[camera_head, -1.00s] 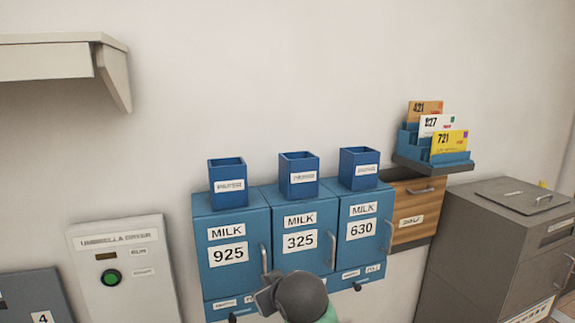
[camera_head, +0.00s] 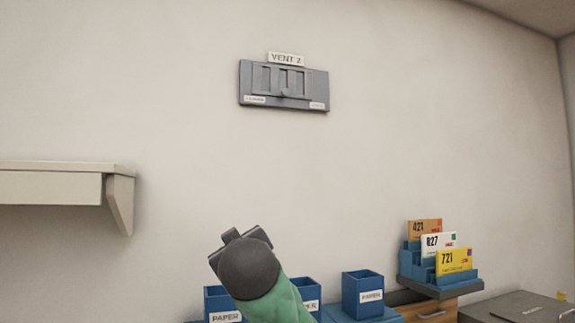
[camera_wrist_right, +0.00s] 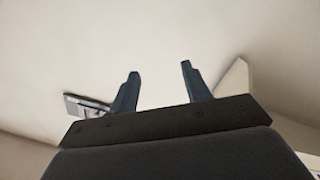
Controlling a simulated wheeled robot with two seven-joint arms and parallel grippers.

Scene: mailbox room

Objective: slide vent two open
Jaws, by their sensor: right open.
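The vent (camera_head: 284,86) is a grey panel on the wall with upright slats and a small knob (camera_head: 287,94) at its lower middle. A "VENT 2" sign (camera_head: 286,59) is above it, and two small labels at its lower corners are too small to read. My right gripper (camera_head: 231,238) is below and left of the vent in the head view, apart from it. In the right wrist view the right gripper (camera_wrist_right: 160,69) has its fingers spread with nothing between them. A grey panel (camera_wrist_right: 85,105), probably the vent, shows left of the fingers there. My left gripper is out of view.
A pale wall shelf (camera_head: 65,185) juts out at the left. Blue paper boxes (camera_head: 363,294) stand along the bottom, with a letter rack (camera_head: 438,286) holding several envelopes at the right. The wall between gripper and vent is clear.

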